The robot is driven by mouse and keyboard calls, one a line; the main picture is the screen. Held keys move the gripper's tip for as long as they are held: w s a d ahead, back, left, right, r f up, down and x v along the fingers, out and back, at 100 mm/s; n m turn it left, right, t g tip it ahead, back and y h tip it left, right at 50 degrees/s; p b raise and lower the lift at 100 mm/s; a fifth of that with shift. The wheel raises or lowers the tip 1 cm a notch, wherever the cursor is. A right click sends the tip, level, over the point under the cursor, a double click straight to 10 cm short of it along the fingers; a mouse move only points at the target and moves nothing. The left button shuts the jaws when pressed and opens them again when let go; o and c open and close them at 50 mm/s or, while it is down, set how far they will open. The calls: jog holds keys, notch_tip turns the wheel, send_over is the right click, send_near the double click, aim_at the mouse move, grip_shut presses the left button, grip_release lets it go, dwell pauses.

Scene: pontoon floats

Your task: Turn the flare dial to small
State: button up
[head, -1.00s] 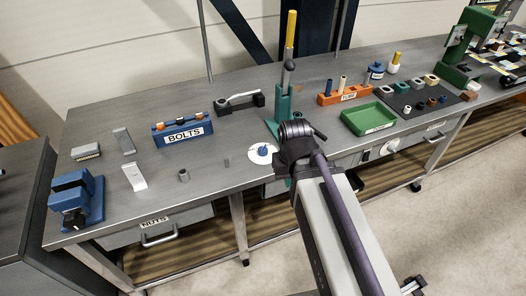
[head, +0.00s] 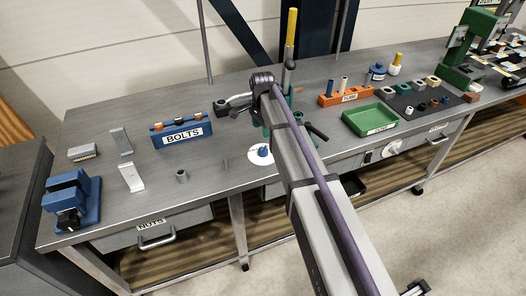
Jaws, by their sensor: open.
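A small blue knob (head: 262,151) sits on a round white plate (head: 254,160) on the bench top, near the front edge. It looks like the flare dial, but its marks and setting are too small to read. A teal lever press (head: 268,118) stands just behind it, mostly covered by my arm. My arm rises from the lower right and its visible end is above and behind the knob.
A blue BOLTS rack (head: 182,132), a grey upright cylinder (head: 182,176) and a blue vise (head: 72,202) are to the left. An orange tube rack (head: 345,98) and a green tray (head: 370,119) are to the right. A white round knob (head: 392,147) is on the bench front.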

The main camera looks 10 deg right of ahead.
aim_at(263, 147)
jog(key=shift+o, duration=0.8)
jog(key=shift+s+m, duration=0.2)
jog(key=shift+m, duration=0.8)
notch_tip(263, 147, down, 11)
jog(key=b, duration=1.1)
jog(key=shift+r, duration=0.15)
jog(key=c, duration=0.9)
